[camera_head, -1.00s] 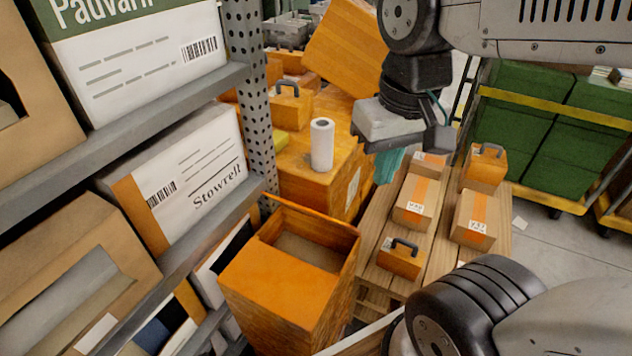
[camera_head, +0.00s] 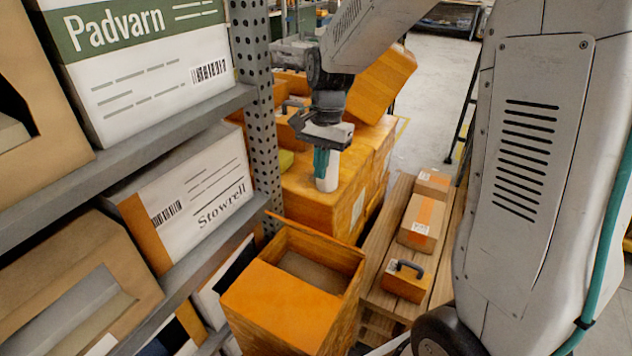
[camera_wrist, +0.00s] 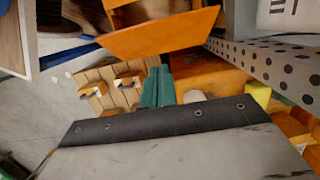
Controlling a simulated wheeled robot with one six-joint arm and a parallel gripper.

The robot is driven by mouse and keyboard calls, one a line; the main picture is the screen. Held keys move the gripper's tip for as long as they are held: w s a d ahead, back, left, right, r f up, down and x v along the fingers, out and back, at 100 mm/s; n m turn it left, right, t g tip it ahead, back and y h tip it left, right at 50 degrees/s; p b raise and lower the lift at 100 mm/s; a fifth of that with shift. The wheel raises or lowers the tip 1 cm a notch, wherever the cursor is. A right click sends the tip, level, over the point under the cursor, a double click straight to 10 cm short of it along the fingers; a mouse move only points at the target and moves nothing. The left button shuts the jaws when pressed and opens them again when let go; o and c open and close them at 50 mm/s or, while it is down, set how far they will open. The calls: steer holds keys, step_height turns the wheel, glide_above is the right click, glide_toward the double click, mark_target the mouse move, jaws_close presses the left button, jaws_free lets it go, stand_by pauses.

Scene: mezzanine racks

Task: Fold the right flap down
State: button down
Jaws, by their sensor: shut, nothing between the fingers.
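The open orange box (camera_head: 275,325) stands at the lower middle of the head view, beside the rack. A flat orange panel covers its near part, and the brown inside shows behind it. In the wrist view an orange flap (camera_wrist: 160,35) shows at the top, apart from my fingers. My gripper (camera_head: 321,162), with teal fingers, is shut and empty. It hangs beyond and above the box, pointing down, and partly hides a white roll (camera_head: 328,180).
The grey rack post (camera_head: 258,110) and shelves with cartons (camera_head: 190,195) stand close on the left. Stacked orange boxes (camera_head: 315,205) are behind the open box. A pallet (camera_head: 375,255) with small parcels (camera_head: 420,222) lies to the right. My arm hides much of the right side.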

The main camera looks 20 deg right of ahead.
steer(key=a+f, duration=0.1)
steer(key=f, duration=0.2)
steer(key=s+a+f, duration=0.1)
steer(key=f, duration=0.2)
steer(key=s+a+f, duration=0.1)
steer(key=f, duration=0.2)
steer(key=shift+s+a+f, duration=0.1)
steer(key=shift+s+f, duration=0.1)
steer(key=shift+f, duration=0.2)
steer(key=shift+s+a+f, duration=0.25)
steer(key=shift+a+f, duration=0.1)
